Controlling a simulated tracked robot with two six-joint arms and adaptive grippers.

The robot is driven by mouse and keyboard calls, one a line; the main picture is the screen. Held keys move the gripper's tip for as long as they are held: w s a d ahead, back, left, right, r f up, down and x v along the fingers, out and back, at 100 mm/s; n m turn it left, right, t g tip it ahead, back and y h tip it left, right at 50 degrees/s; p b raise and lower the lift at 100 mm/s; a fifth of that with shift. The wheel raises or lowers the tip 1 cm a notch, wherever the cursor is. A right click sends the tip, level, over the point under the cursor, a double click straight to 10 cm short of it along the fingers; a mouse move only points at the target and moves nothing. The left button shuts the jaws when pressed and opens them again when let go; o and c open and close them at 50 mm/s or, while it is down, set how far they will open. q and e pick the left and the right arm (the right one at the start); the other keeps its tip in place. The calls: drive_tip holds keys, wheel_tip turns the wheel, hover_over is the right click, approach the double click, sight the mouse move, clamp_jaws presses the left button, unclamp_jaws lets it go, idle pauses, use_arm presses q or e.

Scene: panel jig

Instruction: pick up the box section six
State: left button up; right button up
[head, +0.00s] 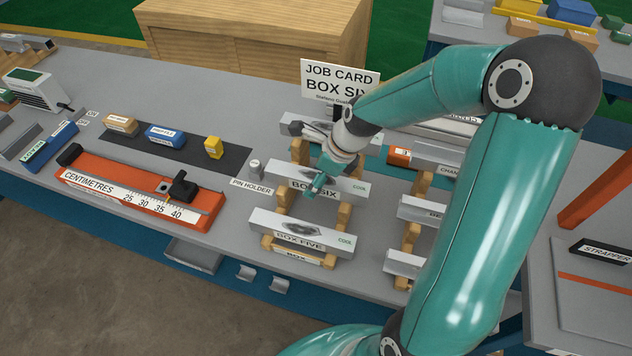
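The box section six (342,190) is a grey metal bar with a "BOX SIX" label and a green "COOL" mark. It lies across the wooden rack (284,198), in the middle of the head view. My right gripper (317,185) is over the middle of this bar, with its fingertips at or just above its top. The wrist hides part of the bar's back edge, and I cannot tell whether the fingers are open or shut on it. My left gripper is not in view.
Box five (300,230) lies on the rack in front, and another bar (296,126) lies behind. A job card (340,78) stands at the back. More bars lie on a rack at right.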

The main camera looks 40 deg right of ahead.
clamp_jaws()
idle(0.3)
drive_tip(key=shift+r, duration=0.2)
